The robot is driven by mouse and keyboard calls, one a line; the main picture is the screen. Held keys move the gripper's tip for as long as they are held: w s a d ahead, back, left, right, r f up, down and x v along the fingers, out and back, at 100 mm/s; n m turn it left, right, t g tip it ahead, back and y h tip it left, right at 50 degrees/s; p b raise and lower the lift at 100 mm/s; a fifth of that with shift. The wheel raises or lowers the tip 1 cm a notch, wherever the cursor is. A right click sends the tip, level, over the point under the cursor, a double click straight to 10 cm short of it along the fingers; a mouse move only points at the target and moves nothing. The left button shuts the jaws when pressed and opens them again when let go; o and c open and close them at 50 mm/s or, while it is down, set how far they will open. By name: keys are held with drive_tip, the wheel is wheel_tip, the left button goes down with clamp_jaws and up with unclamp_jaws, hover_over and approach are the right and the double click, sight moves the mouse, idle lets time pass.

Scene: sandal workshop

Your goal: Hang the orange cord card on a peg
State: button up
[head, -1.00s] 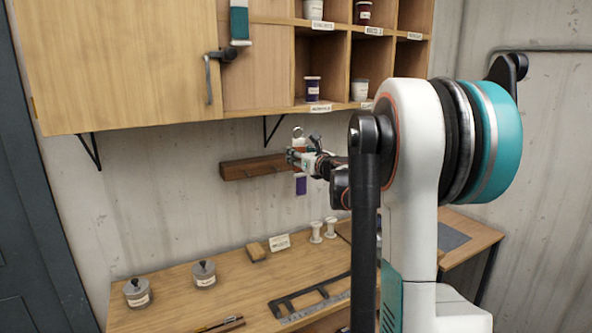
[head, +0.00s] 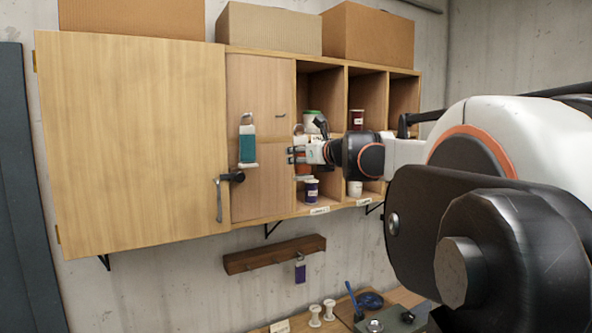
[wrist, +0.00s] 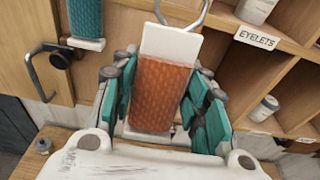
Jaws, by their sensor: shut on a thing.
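My gripper (head: 297,156) is shut on the orange cord card (wrist: 162,92), level with the cabinet's cubbies. The card has a white top and a metal hook, and it stands upright between the teal fingers in the wrist view. In the head view, the gripper mostly hides it. A small dark peg (head: 281,115) sticks out of the wooden panel, up and left of my gripper, with nothing on it. A teal cord card (head: 247,146) hangs on the same panel further left; it also shows in the wrist view (wrist: 87,18).
Cubbies with jars, including a purple one (head: 311,190), lie behind my gripper. A door handle (head: 218,200) juts out at the left.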

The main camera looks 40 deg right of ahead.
sight(298, 138)
drive_tip(key=r, duration=0.1)
drive_tip(key=s+a+r+p, duration=0.1)
drive_tip(key=r, duration=0.2)
drive_tip(key=shift+s+a+r+p, duration=0.15)
drive_tip(key=shift+r+p, duration=0.25)
drive_tip(key=shift+r+x, duration=0.2)
drive_tip(key=shift+x, duration=2.3)
drive_tip(key=shift+r+x, duration=0.2)
drive_tip(key=shift+x, duration=2.3)
drive_tip(key=shift+w+f, duration=0.45)
drive_tip(key=shift+w, duration=0.3)
drive_tip(key=o, duration=1.2)
drive_tip(key=shift+v, duration=3.75)
